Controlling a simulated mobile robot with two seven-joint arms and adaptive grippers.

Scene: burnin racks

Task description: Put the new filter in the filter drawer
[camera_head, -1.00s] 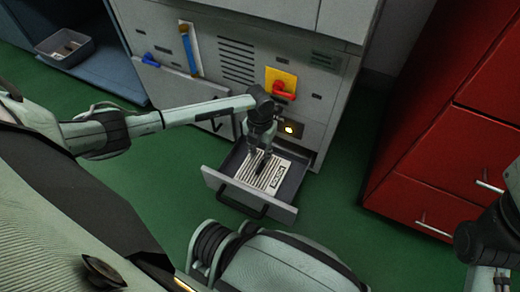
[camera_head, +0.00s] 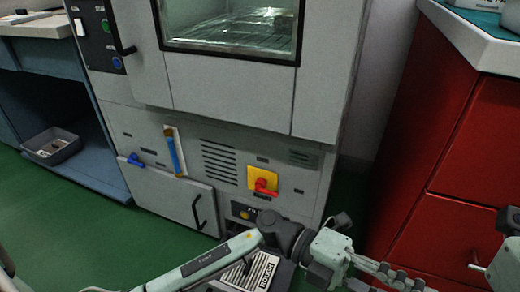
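The new filter (camera_head: 258,272), a pale pleated panel with a printed label, lies in the pulled-out filter drawer (camera_head: 284,276) at the bottom of the grey cabinet. The picture's lower edge and my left arm hide much of both. My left arm reaches across from the left above the drawer. Its gripper (camera_head: 393,277) points to the right, beside the drawer and apart from the filter, and I cannot make out a gap between its fingers. My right gripper (camera_head: 507,262) is at the right edge, mostly cut off, so its fingers cannot be judged.
The grey cabinet has a red knob on a yellow plate (camera_head: 263,181), a blue-handled lever (camera_head: 174,152), and a closed lower door (camera_head: 170,200). A red drawer cabinet (camera_head: 440,170) stands close on the right. A grey bin (camera_head: 51,146) sits on a blue shelf at left. Green floor is open at left.

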